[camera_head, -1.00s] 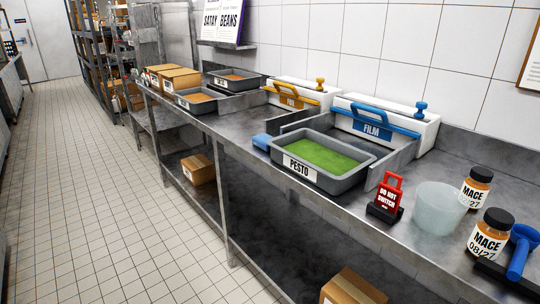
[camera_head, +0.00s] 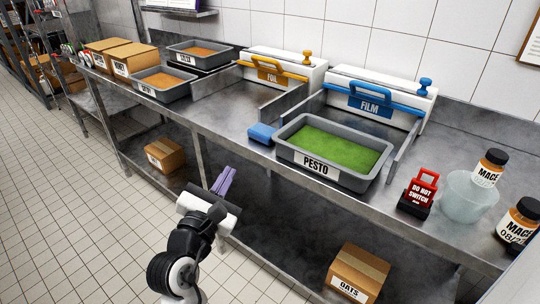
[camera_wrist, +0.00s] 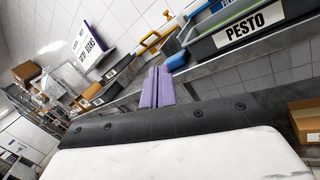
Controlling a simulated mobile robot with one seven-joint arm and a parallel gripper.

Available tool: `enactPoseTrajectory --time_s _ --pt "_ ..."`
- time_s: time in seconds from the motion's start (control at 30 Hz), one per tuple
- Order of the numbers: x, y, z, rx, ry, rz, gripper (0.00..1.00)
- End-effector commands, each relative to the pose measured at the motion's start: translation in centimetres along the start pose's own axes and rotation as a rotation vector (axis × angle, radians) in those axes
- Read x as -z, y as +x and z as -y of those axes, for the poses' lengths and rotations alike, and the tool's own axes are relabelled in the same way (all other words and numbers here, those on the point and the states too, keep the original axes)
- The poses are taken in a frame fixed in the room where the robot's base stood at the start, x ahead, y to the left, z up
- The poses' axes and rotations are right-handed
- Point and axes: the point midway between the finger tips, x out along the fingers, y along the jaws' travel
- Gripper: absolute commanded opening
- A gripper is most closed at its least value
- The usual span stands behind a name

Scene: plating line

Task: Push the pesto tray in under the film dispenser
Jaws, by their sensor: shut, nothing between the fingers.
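The pesto tray (camera_head: 368,186) is a grey tray of green pesto with a white PESTO label on its front. It sits on the steel counter, its front side near the counter's front edge. Metal side guides flank its rear part. The film dispenser (camera_head: 384,103), white with a blue bar labelled FILM, stands behind it against the wall, with a gap of bare counter between. My gripper (camera_head: 224,181), with purple fingers, is shut and empty in front of the counter, left of the tray and apart from it. The wrist view shows the fingers (camera_wrist: 158,88) together and the tray (camera_wrist: 225,41) to the upper right.
A blue block (camera_head: 262,134) lies on the counter at the tray's left. The foil dispenser (camera_head: 277,75) stands further left. Boxes (camera_head: 357,274) sit on the lower shelf.

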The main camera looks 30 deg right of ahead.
Motion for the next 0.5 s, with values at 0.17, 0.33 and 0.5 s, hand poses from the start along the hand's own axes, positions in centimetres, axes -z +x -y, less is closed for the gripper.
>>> enactPoseTrajectory --time_s 0.17,0.33,0.5 --pt "-0.6 0.9 8.5 0.283 -0.330 -0.038 0.00" --pt "-0.8 1.1 11.2 0.369 -0.435 -0.065 0.00" --pt "-0.9 3.2 12.0 0.373 -0.439 -0.065 0.00"
